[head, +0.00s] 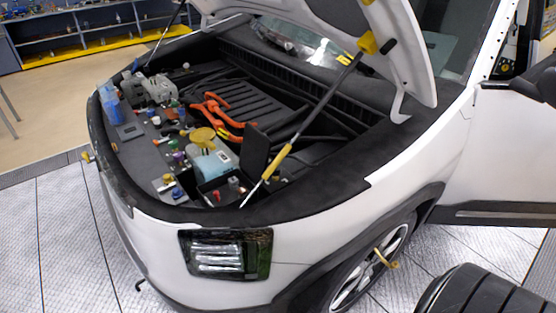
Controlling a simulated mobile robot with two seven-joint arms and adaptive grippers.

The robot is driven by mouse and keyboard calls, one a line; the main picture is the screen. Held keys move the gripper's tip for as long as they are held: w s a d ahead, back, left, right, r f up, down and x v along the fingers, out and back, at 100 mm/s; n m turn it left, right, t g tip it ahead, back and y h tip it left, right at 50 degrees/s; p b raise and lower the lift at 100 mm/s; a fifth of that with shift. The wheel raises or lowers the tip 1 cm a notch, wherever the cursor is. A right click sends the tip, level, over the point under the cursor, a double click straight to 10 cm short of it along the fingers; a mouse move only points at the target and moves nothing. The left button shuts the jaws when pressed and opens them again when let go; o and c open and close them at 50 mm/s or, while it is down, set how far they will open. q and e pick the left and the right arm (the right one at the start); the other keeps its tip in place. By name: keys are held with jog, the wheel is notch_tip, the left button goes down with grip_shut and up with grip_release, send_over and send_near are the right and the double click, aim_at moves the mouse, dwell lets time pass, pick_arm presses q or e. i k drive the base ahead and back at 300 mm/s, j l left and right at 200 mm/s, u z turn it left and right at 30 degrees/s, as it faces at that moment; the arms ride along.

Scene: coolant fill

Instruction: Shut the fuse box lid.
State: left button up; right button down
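The fuse box lid (254,150) is a black flat panel in the engine bay of the white car. It stands raised, close to upright. The open fuse box (216,196) appears to sit just in front of it, near the front edge of the bay, with small red and pale parts showing inside. Its far inside is partly hidden. Neither of my grippers is in view.
A pale blue and white tank (212,163) with a yellow cap (201,135) stands left of the lid. A bonnet strut (310,118) slants close to the lid's right side. The raised bonnet (405,45) hangs above. Orange cables (217,108) lie behind.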

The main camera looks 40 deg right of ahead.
aim_at(256, 146)
jog(key=k+l+u, duration=0.1)
jog(key=l, duration=0.3)
jog(key=k+l+u, duration=0.1)
jog(key=l, duration=0.3)
jog(key=k+l+u, duration=0.1)
jog(key=l, duration=0.3)
jog(key=k+l+u, duration=0.1)
jog(key=l, duration=0.3)
jog(key=k+l+u, duration=0.1)
jog(key=k+l, duration=0.2)
jog(key=k+l+u, duration=0.15)
jog(key=l, duration=0.3)
